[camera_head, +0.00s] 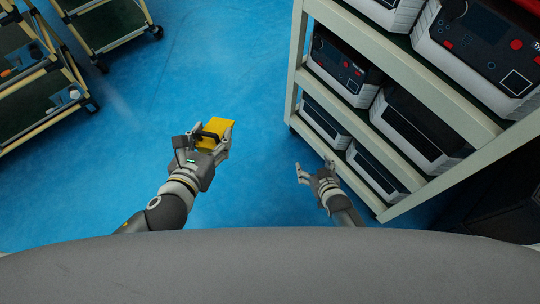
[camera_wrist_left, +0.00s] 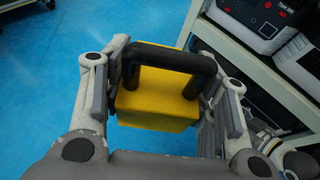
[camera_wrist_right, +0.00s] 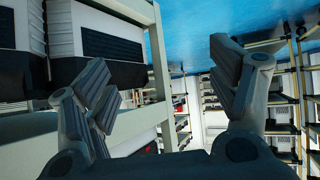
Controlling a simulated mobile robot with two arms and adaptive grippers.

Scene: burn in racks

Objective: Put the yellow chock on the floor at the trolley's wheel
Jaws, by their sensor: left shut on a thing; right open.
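The yellow chock (camera_head: 220,127) with a black handle is in my left gripper (camera_head: 206,142), above the blue floor. In the left wrist view the chock (camera_wrist_left: 155,108) sits between the two fingers, its dark handle (camera_wrist_left: 172,58) towards the camera. My right gripper (camera_head: 314,170) is open and empty, beside a cream wheeled rack (camera_head: 437,101) that holds several white and black units. A dark wheel (camera_head: 292,129) shows partly at the rack's far left foot. I cannot tell whether this rack is the trolley.
Two low wheeled carts stand at the upper left, one with a dark green deck (camera_head: 105,22); its black caster (camera_head: 158,33) shows. The blue floor (camera_head: 235,70) between the carts and the rack is clear. The rack's near post (camera_head: 382,215) is right of my right gripper.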

